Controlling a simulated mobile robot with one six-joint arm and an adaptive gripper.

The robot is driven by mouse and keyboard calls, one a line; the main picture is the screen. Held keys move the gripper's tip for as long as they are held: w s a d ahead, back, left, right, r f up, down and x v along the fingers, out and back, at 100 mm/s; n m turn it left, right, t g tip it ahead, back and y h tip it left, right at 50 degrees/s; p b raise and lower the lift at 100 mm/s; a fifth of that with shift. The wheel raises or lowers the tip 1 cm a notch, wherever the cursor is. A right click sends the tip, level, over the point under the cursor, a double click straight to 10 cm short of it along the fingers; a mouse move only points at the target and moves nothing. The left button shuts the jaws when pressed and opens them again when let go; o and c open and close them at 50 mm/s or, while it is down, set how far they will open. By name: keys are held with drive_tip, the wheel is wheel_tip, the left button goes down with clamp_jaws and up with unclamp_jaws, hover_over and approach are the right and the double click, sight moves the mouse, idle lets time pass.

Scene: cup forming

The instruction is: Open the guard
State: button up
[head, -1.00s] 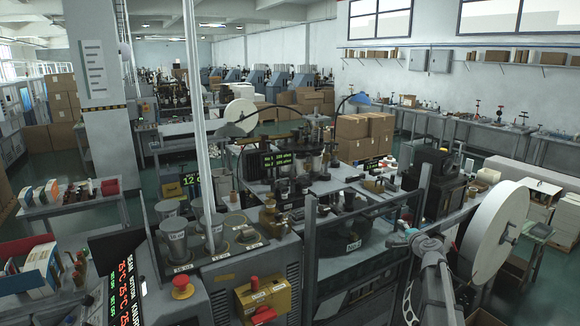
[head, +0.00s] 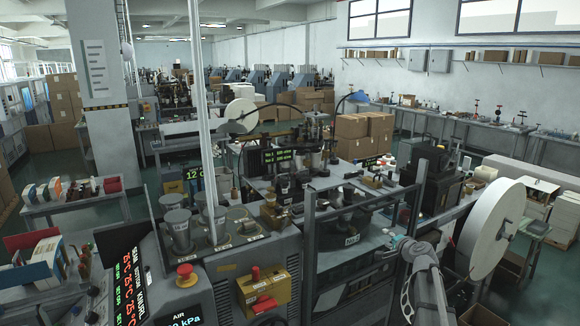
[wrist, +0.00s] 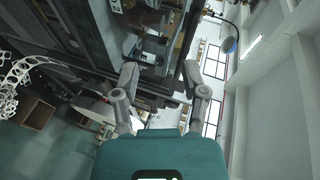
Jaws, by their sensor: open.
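The guard appears to be the grey upright frame (head: 366,208) at the front of the machine in the head view. It has two posts with a crossbar between them, and it stands in front of a dark round table with a label. Whether it has a clear panel cannot be told. My gripper (head: 408,247) is at the right post in the head view, partly hidden by my own arm. In the wrist view my gripper (wrist: 161,70) has its two grey fingers spread wide, with nothing held between them. Machine parts lie beyond the fingers; contact with the frame cannot be told.
A large white reel (head: 490,230) stands close to the right of my arm. A yellow box with red controls (head: 262,290) is on the machine front to the left. Grey cups (head: 178,230) stand further left. Green floor shows at the lower right.

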drive_tip(key=s+a+f+n+g+y+b, duration=0.1)
drive_tip(key=s+a+f+n+g+b, duration=0.2)
drive_tip(key=s+a+f+n+g, duration=0.7)
drive_tip(key=s+a+f+n+g+h+b, duration=0.1)
drive_tip(key=s+a+f, duration=0.1)
drive_tip(key=s, duration=0.5)
drive_tip(key=s+a+f+n+g+h+b, duration=0.1)
drive_tip(key=s+f, duration=0.3)
drive_tip(key=s, duration=0.4)
drive_tip(key=s+a+f+g+h+b, duration=0.1)
drive_tip(key=s+a+f+g+h, duration=0.1)
drive_tip(key=s, duration=0.5)
wheel_tip(320, 180, down, 2)
drive_tip(key=shift+s+a+n+h+b, duration=0.2)
drive_tip(key=shift+a+n+h+b, duration=0.15)
drive_tip(key=shift+a, duration=0.45)
